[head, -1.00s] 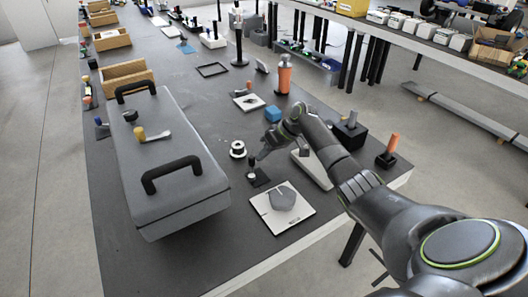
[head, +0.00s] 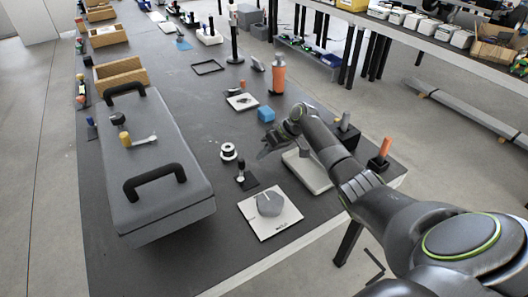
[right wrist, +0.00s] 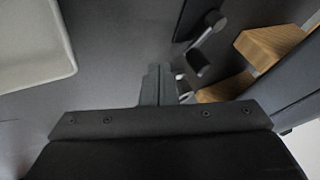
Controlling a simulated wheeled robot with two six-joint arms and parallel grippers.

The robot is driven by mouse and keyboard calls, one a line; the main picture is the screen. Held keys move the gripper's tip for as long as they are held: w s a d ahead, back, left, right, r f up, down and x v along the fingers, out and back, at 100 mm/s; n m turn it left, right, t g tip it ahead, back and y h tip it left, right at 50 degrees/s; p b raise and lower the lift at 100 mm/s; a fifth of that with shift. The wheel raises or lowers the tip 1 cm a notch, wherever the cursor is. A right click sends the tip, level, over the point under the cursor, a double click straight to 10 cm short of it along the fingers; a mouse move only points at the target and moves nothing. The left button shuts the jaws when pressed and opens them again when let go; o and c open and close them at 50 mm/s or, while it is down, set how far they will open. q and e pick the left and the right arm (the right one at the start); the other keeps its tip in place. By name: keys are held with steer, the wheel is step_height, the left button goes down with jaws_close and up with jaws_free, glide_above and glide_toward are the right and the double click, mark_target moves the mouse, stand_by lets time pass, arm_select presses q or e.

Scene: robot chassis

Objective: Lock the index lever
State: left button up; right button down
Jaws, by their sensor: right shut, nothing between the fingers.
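A small black lever (head: 241,170) with a dark knob stands roughly upright on a black base plate (head: 248,183), on the dark table in the head view. I cannot tell for sure whether it is the index lever. Another short lever with a yellow knob (head: 125,139) lies on the long grey case (head: 160,165). My right gripper (head: 266,152) is above the table, up and right of the black lever and apart from it. In the right wrist view its fingers (right wrist: 158,85) are together and empty; a dark-knobbed lever (right wrist: 200,60) shows beyond them. My left gripper is out of view.
A white plate with a grey dial (head: 269,204) lies in front of the black lever. A dark-and-white spool (head: 228,151) is behind it. A blue block (head: 266,115) and an orange bottle (head: 278,75) stand farther back. A white tray (head: 310,172) lies beneath my right arm.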

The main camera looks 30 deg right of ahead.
steer(key=shift+s+d+r, duration=0.25)
steer(key=shift+d+r, duration=0.6)
steer(key=shift+d, duration=0.15)
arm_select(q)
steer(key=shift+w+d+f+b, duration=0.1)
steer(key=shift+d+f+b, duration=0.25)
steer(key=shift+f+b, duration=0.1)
arm_select(e)
steer(key=v, duration=0.7)
steer(key=shift+s+a+r, duration=0.2)
steer(key=shift+a+r, duration=0.05)
steer(key=shift+r, duration=0.2)
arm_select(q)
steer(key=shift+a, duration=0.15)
